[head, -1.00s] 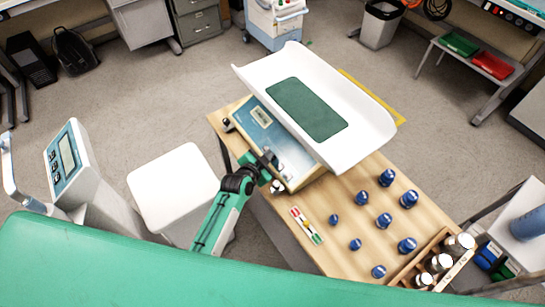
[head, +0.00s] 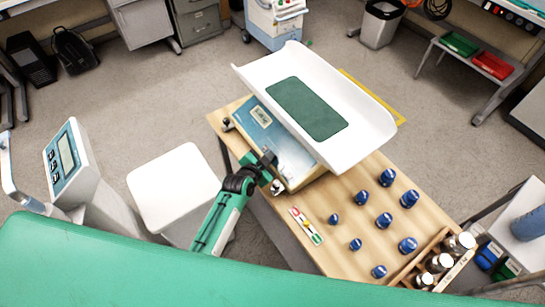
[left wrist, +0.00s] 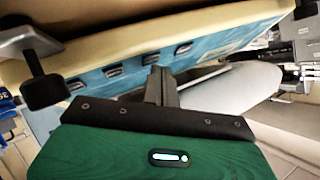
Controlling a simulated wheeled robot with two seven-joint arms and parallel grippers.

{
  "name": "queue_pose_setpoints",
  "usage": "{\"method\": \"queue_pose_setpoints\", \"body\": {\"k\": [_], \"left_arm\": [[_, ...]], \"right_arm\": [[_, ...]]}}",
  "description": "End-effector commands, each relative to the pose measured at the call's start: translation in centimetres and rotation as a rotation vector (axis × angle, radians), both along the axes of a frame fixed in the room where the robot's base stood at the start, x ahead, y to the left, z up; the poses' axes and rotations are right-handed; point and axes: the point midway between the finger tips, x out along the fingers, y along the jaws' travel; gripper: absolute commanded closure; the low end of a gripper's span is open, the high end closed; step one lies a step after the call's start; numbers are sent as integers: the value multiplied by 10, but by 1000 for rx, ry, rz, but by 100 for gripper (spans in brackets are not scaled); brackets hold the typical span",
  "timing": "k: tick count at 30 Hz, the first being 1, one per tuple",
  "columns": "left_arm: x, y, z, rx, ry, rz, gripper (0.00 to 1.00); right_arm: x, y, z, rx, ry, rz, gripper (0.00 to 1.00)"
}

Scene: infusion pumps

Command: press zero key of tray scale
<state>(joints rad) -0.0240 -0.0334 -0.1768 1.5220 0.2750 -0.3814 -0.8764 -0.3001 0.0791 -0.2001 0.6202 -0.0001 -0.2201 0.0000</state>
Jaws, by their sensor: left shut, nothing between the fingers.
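The tray scale stands on the wooden table, with a white curved tray (head: 355,108) above a blue front panel (head: 262,120). In the left wrist view the panel (left wrist: 210,50) carries a row of dark keys (left wrist: 116,70); their labels are not readable. My right gripper is not in view.
A wooden rack (head: 405,271) holds bottles at the near edge. Another scale with a display (head: 68,155) stands at left. A scale foot (left wrist: 45,92) shows beside the gripper.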

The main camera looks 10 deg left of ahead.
Motion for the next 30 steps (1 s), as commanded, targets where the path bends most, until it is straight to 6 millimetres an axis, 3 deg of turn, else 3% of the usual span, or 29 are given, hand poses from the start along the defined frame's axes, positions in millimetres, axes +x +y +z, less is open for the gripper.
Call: {"method": "queue_pose_setpoints", "body": {"k": [30], "left_arm": [[2, -2, -6, 0, -1, 1, 100]], "right_arm": [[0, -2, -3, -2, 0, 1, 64]]}}
